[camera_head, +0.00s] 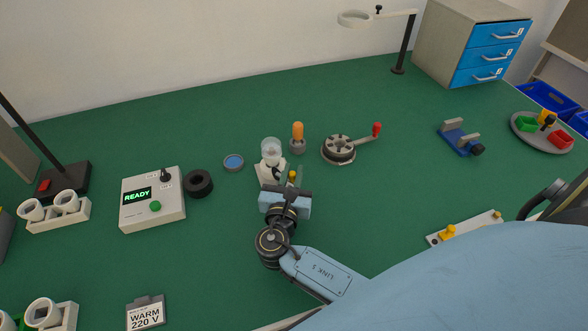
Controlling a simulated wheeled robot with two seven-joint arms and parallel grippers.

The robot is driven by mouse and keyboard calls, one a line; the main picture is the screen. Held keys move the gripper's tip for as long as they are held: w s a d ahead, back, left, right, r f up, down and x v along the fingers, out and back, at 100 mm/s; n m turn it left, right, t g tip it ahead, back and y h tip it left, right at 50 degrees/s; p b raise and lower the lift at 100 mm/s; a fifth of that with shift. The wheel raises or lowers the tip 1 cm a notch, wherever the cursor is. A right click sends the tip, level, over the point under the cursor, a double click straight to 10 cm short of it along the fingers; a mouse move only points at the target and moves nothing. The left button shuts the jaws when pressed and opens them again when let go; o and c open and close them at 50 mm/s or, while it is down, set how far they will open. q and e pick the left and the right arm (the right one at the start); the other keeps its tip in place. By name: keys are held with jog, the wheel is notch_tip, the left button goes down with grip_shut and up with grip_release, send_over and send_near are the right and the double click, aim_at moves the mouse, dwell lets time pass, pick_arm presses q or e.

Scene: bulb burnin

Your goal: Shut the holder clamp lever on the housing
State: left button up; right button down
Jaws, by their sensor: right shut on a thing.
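A white holder (270,171) stands upright near the middle of the green table, with a clear glass housing (271,148) on top. A small yellow-tipped lever (292,175) shows at the holder's right side. My right gripper (290,184) reaches it from the front and is shut on the lever. The grip itself is mostly hidden behind my gripper body and wrist. My left gripper is not in view.
An orange-handled tool (298,135) stands just behind the holder. A round fixture (339,149) with a red-knobbed crank lies to the right. A control box (153,199) reading READY, a black ring (198,183) and a blue disc (233,163) lie left.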

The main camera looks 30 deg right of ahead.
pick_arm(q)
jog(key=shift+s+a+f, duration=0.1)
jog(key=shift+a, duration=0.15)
pick_arm(e)
jog(key=shift+a+m+g+h, duration=0.25)
jog(key=shift+m+g+h, duration=0.55)
jog(key=shift+g+h, duration=0.1)
jog(key=shift+r, duration=0.1)
jog(key=c, duration=1.4)
grip_release()
jog(key=shift+a, duration=0.1)
jog(key=shift+s, duration=0.15)
jog(key=v, duration=1.3)
jog(key=shift+a, duration=0.2)
